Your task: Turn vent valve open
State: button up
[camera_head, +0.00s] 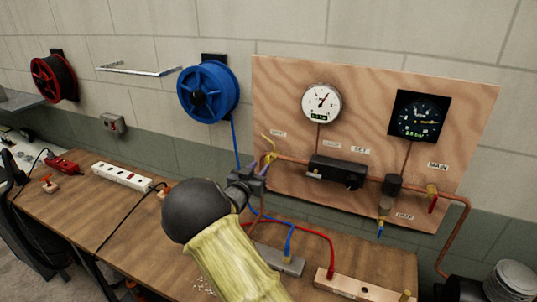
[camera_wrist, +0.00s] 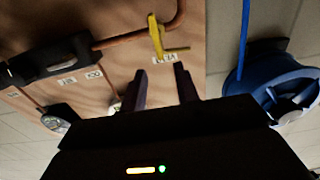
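The vent valve (camera_head: 269,156) is a yellow lever on a copper pipe at the left edge of the plywood board, under a small label. In the wrist view, which looks upside down, the yellow lever (camera_wrist: 155,38) stands just beyond the fingertips, with a side piece reaching right. My gripper (camera_head: 262,168) is close to the valve in the head view and partly overlaps it. In the wrist view my gripper (camera_wrist: 160,76) has its two dark fingers apart with nothing between them. I cannot tell whether a finger touches the lever.
A blue hose reel (camera_head: 208,91) hangs left of the board. Hoses and a power strip (camera_head: 122,176) lie on the bench.

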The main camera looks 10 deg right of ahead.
aim_at(267, 159)
jog(key=p+x, duration=0.2)
jog(key=x, duration=0.5)
jog(key=shift+w+d, duration=0.2)
jog(key=shift+w, duration=0.05)
